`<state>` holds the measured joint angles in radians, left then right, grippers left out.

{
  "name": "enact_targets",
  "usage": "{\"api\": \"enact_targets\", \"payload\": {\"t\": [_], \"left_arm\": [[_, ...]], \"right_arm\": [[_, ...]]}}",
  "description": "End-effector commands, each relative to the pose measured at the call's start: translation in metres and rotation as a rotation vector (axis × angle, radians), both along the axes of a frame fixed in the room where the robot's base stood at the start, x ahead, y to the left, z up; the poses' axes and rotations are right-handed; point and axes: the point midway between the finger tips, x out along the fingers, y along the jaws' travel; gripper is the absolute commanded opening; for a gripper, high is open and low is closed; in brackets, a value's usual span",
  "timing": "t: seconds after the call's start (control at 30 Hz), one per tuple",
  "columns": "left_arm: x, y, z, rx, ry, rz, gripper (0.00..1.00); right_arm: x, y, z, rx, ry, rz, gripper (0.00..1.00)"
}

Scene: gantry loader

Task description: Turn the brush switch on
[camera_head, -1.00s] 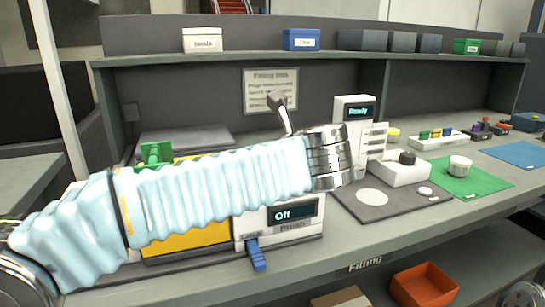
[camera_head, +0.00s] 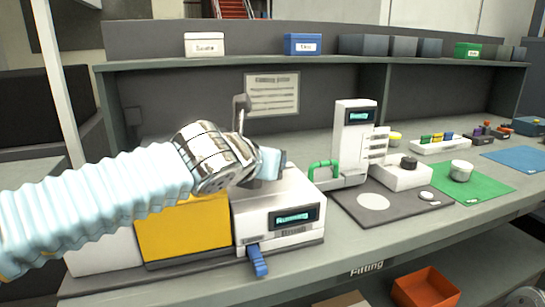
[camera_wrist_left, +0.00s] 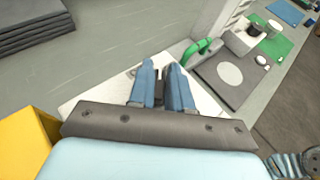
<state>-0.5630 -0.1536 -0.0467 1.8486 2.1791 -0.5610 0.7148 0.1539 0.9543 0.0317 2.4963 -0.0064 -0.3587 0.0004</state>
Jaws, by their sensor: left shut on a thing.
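The white machine (camera_head: 282,222) stands on the bench with its display (camera_head: 293,215) lit and reading "Running". My left gripper (camera_head: 268,166) is over the top of this machine. In the left wrist view the left gripper (camera_wrist_left: 162,88) has its two blue fingers close around a small dark grey piece (camera_wrist_left: 165,92), which I take to be the brush switch. The fingers and wrist hide most of the switch in the head view. A blue lever (camera_head: 258,261) sticks out at the machine's lower front. My right gripper is not in view.
A yellow block (camera_head: 185,232) adjoins the machine on the left. A green handle (camera_head: 322,169) and a white unit with a display (camera_head: 354,140) stand to the right, by a dark mat (camera_head: 395,212). A shelf (camera_head: 300,60) runs behind.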

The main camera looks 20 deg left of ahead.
Motion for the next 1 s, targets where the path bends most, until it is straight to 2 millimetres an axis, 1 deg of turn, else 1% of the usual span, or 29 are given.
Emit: {"api": "enact_targets", "payload": {"t": [0.03,0.33,0.87,0.9,0.97,1.0], "left_arm": [[-0.0004,-0.0003,-0.0042,0.0,0.01,-0.026,0.0],[-0.0005,-0.0004,-0.0051,0.002,0.013,-0.139,0.0],[-0.0005,-0.0004,-0.0065,0.005,0.017,-0.165,0.0],[-0.0005,-0.0003,-0.0066,0.005,0.017,-0.165,0.2],[-0.0004,-0.0003,-0.0067,0.005,0.017,-0.165,0.29],[-0.0004,-0.0001,-0.0068,0.005,0.017,-0.165,0.35]], "right_arm": [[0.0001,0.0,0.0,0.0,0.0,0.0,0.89],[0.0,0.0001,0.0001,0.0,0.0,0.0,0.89],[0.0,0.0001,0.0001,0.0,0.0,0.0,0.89],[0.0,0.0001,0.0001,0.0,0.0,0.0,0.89],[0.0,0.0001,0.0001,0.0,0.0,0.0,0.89],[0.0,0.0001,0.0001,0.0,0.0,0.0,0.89]]}}
